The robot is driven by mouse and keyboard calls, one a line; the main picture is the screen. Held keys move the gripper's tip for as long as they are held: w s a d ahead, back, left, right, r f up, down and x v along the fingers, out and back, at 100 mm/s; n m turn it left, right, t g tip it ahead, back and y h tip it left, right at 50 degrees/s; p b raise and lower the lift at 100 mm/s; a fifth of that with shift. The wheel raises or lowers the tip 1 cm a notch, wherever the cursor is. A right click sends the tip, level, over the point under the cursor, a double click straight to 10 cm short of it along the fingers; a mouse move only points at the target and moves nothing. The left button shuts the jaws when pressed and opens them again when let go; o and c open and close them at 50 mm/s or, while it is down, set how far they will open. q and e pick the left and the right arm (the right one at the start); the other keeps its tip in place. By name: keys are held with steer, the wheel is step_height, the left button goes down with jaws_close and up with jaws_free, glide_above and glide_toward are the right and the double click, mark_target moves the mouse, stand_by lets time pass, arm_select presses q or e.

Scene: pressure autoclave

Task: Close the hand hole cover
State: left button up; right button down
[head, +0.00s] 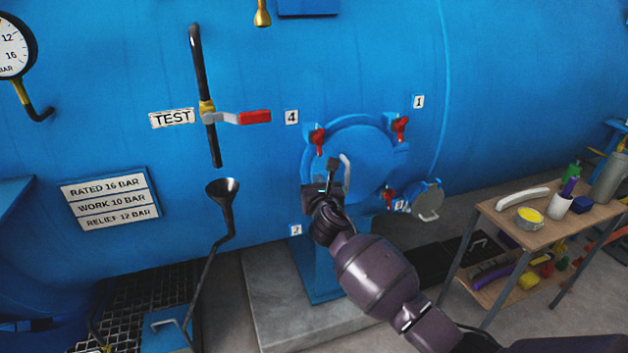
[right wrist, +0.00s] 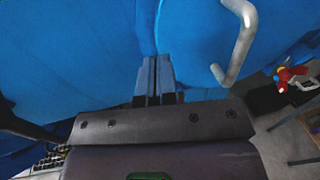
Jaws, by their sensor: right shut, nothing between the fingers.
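The round blue hand hole cover (head: 368,165) sits at the ringed opening on the blue vessel. A pale curved handle (head: 346,170) stands out from it; the handle also shows at the upper right of the right wrist view (right wrist: 243,45). I cannot tell whether the cover lies flush on its seat. My right gripper (head: 332,165) is shut and empty, just left of the handle and in front of the cover's left part. Its fingertips (right wrist: 159,72) point at blue metal; contact cannot be told. Red-handled clamps (head: 318,139) sit around the ring, at upper left, upper right (head: 401,127) and lower right (head: 389,196). My left gripper is out of view.
A wooden bench (head: 505,222) with bottles and tools stands at right. A black funnel pipe (head: 222,190) and a red-handled test valve (head: 254,117) are at left. A concrete plinth (head: 272,302) lies below.

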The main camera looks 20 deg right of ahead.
steer(key=s+a+m+y, duration=0.3)
steer(key=s+a+m, duration=0.1)
steer(key=s+m, duration=0.65)
steer(key=s+d+f+m+g, duration=0.2)
steer(key=s+d+f+m, duration=0.1)
steer(key=s+f+m, duration=0.4)
steer(key=s+d+f+m+g, duration=0.2)
steer(key=s+d+f+m, duration=0.2)
steer(key=s+f+m, duration=0.3)
steer(key=s+d+f+m+g, duration=0.1)
steer(key=s+d+f+m, duration=0.2)
steer(key=s+f+m, duration=0.5)
steer(key=s, duration=0.7)
steer(key=shift+d+m+g, duration=0.2)
steer(key=shift+m+g, duration=0.15)
steer(key=shift+g, duration=0.05)
